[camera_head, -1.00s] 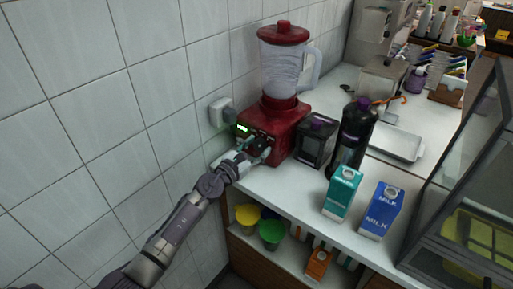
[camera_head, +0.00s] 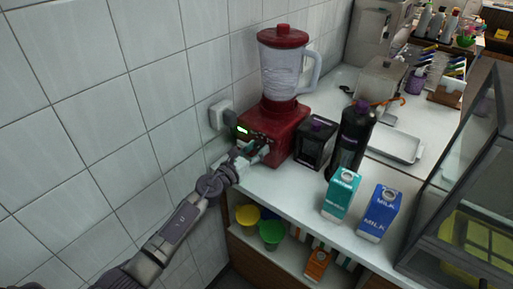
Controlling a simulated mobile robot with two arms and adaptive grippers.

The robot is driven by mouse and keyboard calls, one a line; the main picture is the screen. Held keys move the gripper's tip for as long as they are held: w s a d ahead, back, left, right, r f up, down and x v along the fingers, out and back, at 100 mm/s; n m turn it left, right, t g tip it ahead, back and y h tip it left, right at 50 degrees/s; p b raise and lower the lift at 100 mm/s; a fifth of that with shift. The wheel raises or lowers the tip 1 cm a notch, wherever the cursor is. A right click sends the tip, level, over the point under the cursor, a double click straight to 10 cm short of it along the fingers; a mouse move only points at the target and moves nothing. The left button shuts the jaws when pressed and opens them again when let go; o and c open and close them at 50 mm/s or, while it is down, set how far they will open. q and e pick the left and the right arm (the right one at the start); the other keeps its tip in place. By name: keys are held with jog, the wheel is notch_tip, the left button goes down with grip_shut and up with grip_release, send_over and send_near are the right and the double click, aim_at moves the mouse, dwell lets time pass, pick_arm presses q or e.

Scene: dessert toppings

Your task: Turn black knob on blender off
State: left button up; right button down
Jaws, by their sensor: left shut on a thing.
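The red blender (camera_head: 284,118) stands on the white counter against the tiled wall, with a clear jar (camera_head: 284,75) and a red lid. A small green display (camera_head: 243,130) is lit on its front panel. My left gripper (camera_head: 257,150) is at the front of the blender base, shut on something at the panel. The black knob is hidden behind the fingers, so its position cannot be read. My right gripper is not in view.
A dark box (camera_head: 315,143) and a black bottle (camera_head: 352,140) stand right of the blender. A teal carton (camera_head: 341,194) and a blue milk carton (camera_head: 380,212) stand near the counter's front edge. A wall socket (camera_head: 219,114) is behind. Cups sit on the shelf below.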

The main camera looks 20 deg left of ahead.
pick_arm(q)
jog(key=n+p, duration=0.1)
jog(key=n, duration=0.4)
jog(key=shift+n, duration=0.3)
jog(key=n+p, duration=0.1)
jog(key=n, duration=0.5)
jog(key=shift+a+f, duration=0.1)
dwell(0.3)
jog(key=o, duration=1.1)
jog(key=shift+o, duration=0.2)
jog(key=v, duration=1.2)
